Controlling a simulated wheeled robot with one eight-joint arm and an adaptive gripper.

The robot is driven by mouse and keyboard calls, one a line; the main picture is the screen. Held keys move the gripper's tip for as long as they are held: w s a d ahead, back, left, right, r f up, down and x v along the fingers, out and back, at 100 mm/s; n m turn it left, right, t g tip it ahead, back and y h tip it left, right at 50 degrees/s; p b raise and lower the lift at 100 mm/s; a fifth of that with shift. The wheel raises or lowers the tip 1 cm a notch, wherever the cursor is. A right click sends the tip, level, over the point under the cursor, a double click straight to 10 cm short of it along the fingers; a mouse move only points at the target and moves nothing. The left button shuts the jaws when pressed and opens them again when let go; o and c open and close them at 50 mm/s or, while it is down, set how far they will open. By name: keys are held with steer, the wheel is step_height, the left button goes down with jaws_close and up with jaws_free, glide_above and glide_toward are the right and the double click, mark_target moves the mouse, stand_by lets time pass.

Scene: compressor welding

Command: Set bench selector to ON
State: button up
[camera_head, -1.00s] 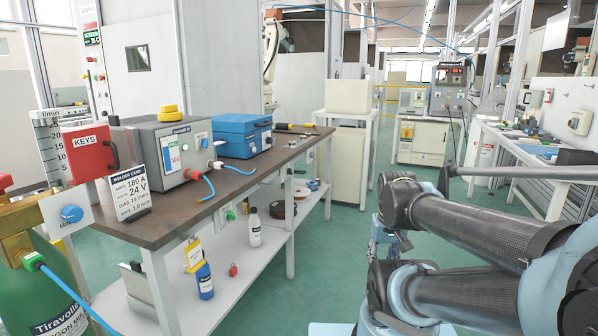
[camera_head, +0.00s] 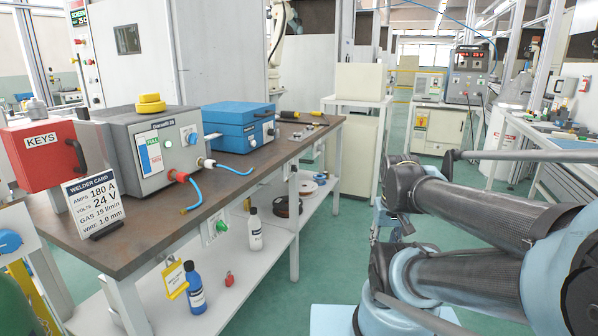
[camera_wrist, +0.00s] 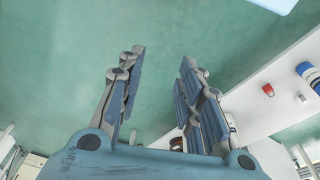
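A small white plate with a green knob (camera_head: 221,227) is fixed below the bench top, on the front side of the workbench (camera_head: 128,240). It may be the bench selector; its marking and setting are too small to read. A grey welder box (camera_head: 155,148) with a round knob (camera_head: 192,139) stands on the bench top. My gripper (camera_wrist: 158,80) is open and empty in the wrist view, its two fingers apart above the green floor. In the head view my arm is folded at the right, well apart from the bench, and the gripper cannot be made out.
A red KEYS box (camera_head: 48,158), a welder card (camera_head: 93,201) and a blue case (camera_head: 240,130) stand on the bench. A blue bottle (camera_head: 195,288) and a white bottle (camera_head: 255,232) stand on its lower shelf. Green floor (camera_head: 325,262) lies free between bench and arm.

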steer(key=shift+o, duration=1)
steer(key=shift+s+r, duration=0.1)
steer(key=shift+s, duration=0.05)
steer(key=w+a+r+y, duration=0.3)
steer(key=w+a, duration=0.1)
steer(key=w, duration=0.4)
steer(key=w+a+r+y, duration=0.2)
steer(key=w+a, duration=0.2)
steer(key=w, duration=0.4)
steer(key=w+a+r+y, duration=0.3)
steer(key=w+a, duration=0.1)
steer(key=w, duration=0.4)
steer(key=n+t+y, duration=0.2)
steer(key=t+y, duration=0.2)
steer(key=y, duration=0.5)
glide_toward(294, 169)
steer(key=w+x, duration=0.1)
steer(key=x, duration=0.7)
steer(key=shift+w, duration=0.3)
steer(key=shift+d, duration=0.1)
steer(key=shift+d, duration=0.1)
steer(key=c, duration=0.8)
